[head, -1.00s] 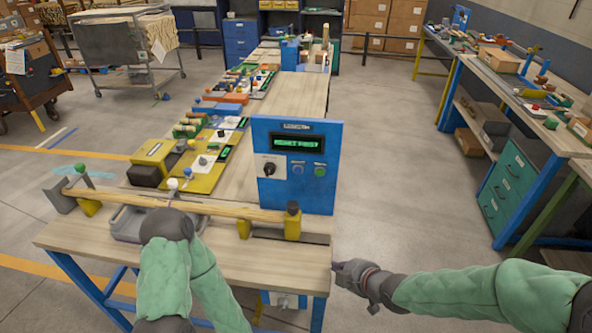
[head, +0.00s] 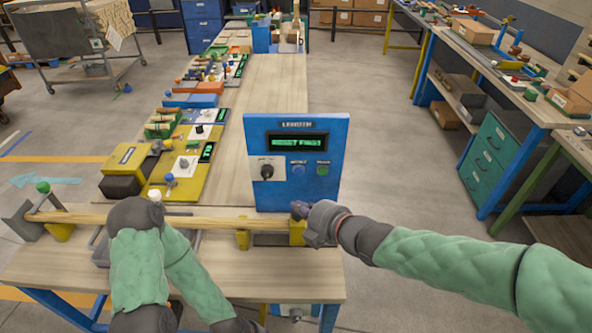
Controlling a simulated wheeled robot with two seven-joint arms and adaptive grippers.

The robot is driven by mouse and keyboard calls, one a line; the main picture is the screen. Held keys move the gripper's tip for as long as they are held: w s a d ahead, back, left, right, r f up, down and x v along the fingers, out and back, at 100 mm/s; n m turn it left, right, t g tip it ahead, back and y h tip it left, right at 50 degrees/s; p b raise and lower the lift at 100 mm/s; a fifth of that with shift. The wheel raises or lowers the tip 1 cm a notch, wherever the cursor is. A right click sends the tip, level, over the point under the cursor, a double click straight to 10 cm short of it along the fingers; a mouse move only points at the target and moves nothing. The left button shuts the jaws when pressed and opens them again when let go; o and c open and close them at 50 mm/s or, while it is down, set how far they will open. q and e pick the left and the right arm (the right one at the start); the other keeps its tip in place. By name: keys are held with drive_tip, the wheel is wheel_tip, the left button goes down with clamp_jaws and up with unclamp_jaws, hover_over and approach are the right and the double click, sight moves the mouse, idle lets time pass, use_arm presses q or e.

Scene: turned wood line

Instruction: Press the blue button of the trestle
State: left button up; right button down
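The blue panel (head: 250,140) stands upright at the near end of the bench, with a lit green display that seems to read "RESET FIRST". Below the display are a black knob (head: 267,172), a blue button (head: 298,170) and a green button (head: 323,169). In front, a long wooden rod (head: 205,223) lies across yellow supports (head: 243,239). My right gripper (head: 299,209) looks shut and empty, below the blue button and in front of the panel's lower edge, apart from the button. My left gripper (head: 148,200) is over the rod; its fingers are hidden behind its wrist.
A yellow station (head: 185,190) with knobs and a small display lies left of the panel. A grey tray (head: 100,250) is partly hidden under my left arm. A second workbench with teal drawers (head: 490,165) stands at right.

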sight(299, 171)
drive_tip(key=shift+w+p, duration=2.05)
drive_tip(key=shift+w, duration=2.35)
drive_tip(key=shift+w, duration=0.2)
drive_tip(key=shift+w, duration=0.25)
drive_tip(key=shift+w, duration=0.35)
drive_tip(key=shift+s, duration=0.8)
drive_tip(key=shift+b, duration=0.3)
